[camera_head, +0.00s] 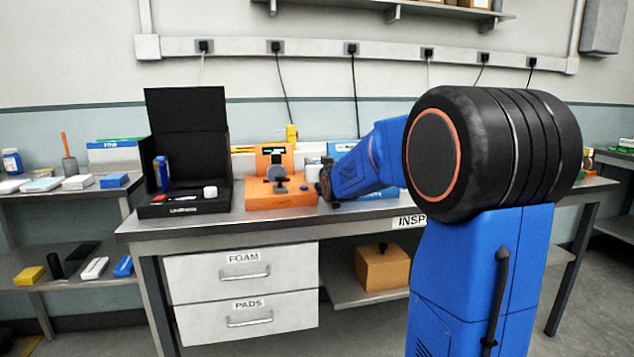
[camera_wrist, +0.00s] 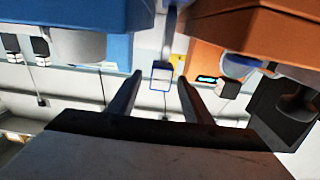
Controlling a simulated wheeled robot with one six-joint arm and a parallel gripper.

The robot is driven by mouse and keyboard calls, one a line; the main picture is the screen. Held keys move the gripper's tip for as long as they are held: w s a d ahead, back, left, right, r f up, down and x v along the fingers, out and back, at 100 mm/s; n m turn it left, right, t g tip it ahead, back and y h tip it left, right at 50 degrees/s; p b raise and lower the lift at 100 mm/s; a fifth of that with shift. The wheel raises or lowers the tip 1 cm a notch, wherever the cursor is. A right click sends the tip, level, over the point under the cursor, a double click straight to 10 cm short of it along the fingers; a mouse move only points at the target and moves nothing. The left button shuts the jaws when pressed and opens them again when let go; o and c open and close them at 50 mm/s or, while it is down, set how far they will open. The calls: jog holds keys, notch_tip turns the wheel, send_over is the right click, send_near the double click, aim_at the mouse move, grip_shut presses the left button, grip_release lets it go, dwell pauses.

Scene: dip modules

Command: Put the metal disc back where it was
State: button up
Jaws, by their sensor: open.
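My gripper (camera_head: 325,184) is at the right edge of the orange fixture (camera_head: 283,200) on the bench. The wrist view shows its two fingers (camera_wrist: 160,88) apart with nothing held between them. A grey round piece (camera_head: 277,173), which may be the metal disc, shows tilted above a darker round base on the fixture. In the wrist view the orange fixture (camera_wrist: 245,30) is at the upper right, with a bluish-grey round part (camera_wrist: 238,66) at its edge. I cannot tell whether that is the disc.
An open black case (camera_head: 186,120) stands to the left, with a white round piece (camera_head: 210,192) in it. A blue block (camera_head: 370,192) lies behind my arm; it may be the blue body (camera_wrist: 75,18) in the wrist view. Bare bench (camera_head: 160,226) runs along the front.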

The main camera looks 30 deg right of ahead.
jog(key=shift+x, duration=0.85)
grip_shut()
